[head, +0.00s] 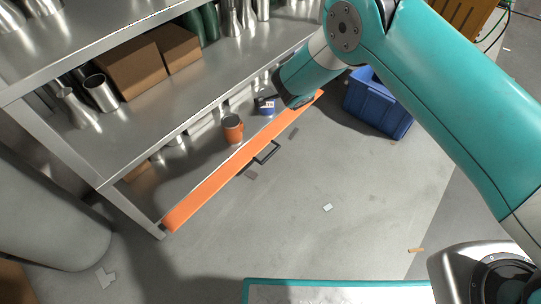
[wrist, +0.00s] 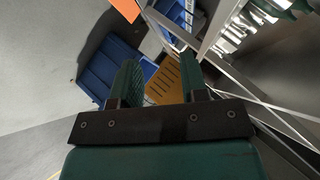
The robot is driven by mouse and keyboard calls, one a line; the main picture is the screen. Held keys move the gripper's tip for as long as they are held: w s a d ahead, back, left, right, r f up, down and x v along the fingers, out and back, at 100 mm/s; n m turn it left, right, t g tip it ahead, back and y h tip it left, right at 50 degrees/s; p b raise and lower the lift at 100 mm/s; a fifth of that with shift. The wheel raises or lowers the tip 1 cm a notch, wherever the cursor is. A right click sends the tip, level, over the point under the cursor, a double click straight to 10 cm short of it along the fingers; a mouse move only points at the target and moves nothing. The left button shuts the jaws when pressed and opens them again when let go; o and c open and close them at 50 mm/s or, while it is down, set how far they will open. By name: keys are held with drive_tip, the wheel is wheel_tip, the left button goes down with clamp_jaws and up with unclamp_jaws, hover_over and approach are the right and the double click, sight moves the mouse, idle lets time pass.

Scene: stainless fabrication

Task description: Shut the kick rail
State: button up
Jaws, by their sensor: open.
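The kick rail (head: 205,192) is a long orange bar along the foot of the steel shelving in the head view. A dark bar handle (head: 267,152) stands out from its front near the middle. Whether a gap lies behind the rail is hard to tell. In the wrist view an orange piece (wrist: 127,8), probably the rail's end, shows at the top edge. My gripper (wrist: 159,60) is open, with nothing between its two green fingers. In the head view my arm reaches over the rail's far right part, and its wrist hides the fingers. My gripper is apart from the handle.
An orange mug (head: 232,128) and a small blue-and-white item (head: 266,104) are just behind the rail. A blue crate (head: 377,105) stands on the floor beyond its right end. Grey floor in front of the rail is mostly clear, with a few scraps.

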wheel_tip(320, 180, down, 11)
drive_tip(key=s+a+m+t, duration=0.1)
drive_tip(key=s+m+t, duration=0.1)
drive_tip(key=n+t+y+b, duration=0.1)
drive_tip(key=t+y+b, duration=0.15)
drive_tip(key=y, duration=0.65)
approach(271, 156)
drive_tip(key=shift+f+b+x, duration=0.2)
drive_tip(key=shift+b+x, duration=5.2)
drive_tip(key=shift+b, duration=3.25)
drive_tip(key=shift+d, duration=0.1)
clamp_jaws()
